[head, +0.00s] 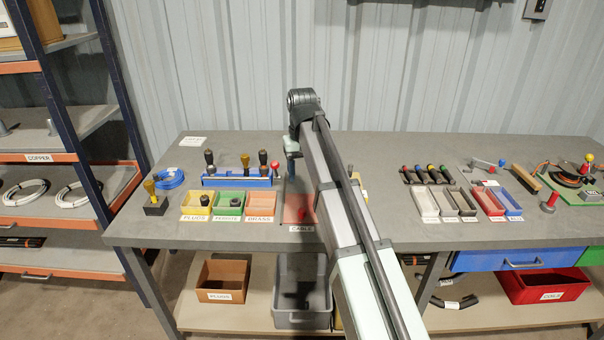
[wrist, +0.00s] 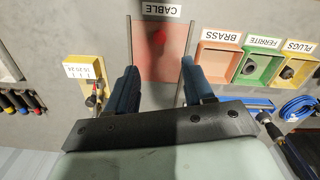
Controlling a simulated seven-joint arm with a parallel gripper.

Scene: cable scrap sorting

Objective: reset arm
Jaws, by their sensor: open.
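My gripper (wrist: 158,82) is open in the wrist view, with its two blue-padded fingers apart and nothing between them. It is above the workbench, facing the reddish pad labelled CABLE (wrist: 155,65). A small, blurred red thing (wrist: 159,37) shows on the pad, and a thin grey rail runs along each side. In the head view my arm reaches forward over the bench and hides part of the CABLE pad (head: 294,186). The fingers are mostly hidden there.
Left of the CABLE pad are PLUGS (head: 195,204), FERRITE (head: 229,204) and BRASS (head: 262,206) bins, with a blue tool rack (head: 225,182) behind. Right of my arm are narrow bins (head: 425,204), several coloured-handled tools (head: 443,173) and a green board (head: 580,196). Bare bench lies between.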

